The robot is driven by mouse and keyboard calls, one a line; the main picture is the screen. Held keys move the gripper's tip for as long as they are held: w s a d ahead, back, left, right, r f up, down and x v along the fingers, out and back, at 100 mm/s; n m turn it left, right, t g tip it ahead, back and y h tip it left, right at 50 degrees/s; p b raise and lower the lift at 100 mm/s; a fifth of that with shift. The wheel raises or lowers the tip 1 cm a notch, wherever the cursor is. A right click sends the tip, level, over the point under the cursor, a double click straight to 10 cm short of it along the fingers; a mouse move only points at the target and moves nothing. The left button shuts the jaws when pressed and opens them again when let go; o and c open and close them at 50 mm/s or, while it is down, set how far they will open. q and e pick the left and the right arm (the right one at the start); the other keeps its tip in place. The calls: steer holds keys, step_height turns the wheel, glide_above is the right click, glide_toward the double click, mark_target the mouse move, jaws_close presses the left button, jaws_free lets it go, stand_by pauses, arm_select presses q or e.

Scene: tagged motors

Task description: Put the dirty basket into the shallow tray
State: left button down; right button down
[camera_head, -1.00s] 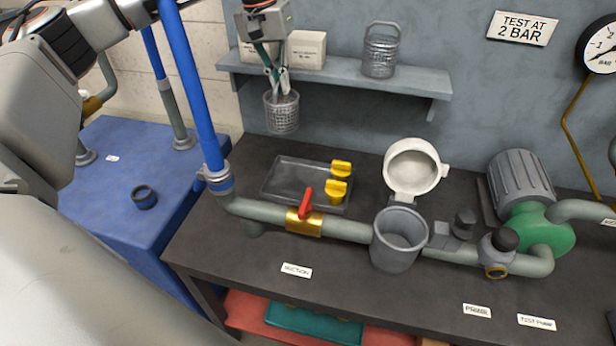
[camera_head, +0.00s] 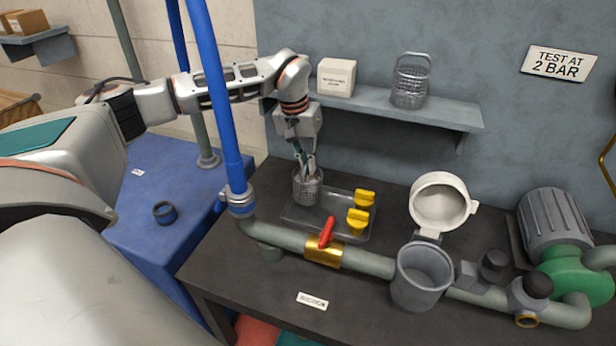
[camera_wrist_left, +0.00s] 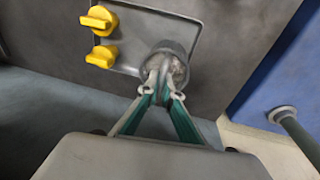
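The dirty basket (camera_head: 308,190), a grey mesh cup with grimy contents, hangs upright from my left gripper (camera_head: 306,168). The fingers are shut at its top, on the handle, which they mostly hide. The basket is at the left end of the shallow tray (camera_head: 333,203), a dark rimmed tray on the bench. In the left wrist view the basket (camera_wrist_left: 176,60) shows within the tray's (camera_wrist_left: 148,22) corner area; whether its bottom touches the tray floor I cannot tell. My right gripper is out of view.
Two yellow handles (camera_head: 361,209) lie at the tray's right end. A pipe with a red-handled valve (camera_head: 326,233) runs in front. A blue vertical pipe (camera_head: 215,90) stands left. A second basket (camera_head: 410,85) and a white box (camera_head: 336,77) are on the shelf above. An open strainer pot (camera_head: 423,275) stands right.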

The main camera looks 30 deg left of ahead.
mark_target(308, 177)
arm_select(q)
steer(key=shift+f, duration=2.1)
steer(key=shift+f, duration=0.2)
steer(key=c, duration=2.3)
jaws_free()
steer(key=r, duration=0.4)
steer(key=s+r, duration=0.1)
steer(key=r, duration=0.3)
steer(key=a+r, duration=0.1)
steer(key=r, duration=0.3)
steer(key=shift+s+a, duration=0.1)
steer(key=shift+s, duration=0.2)
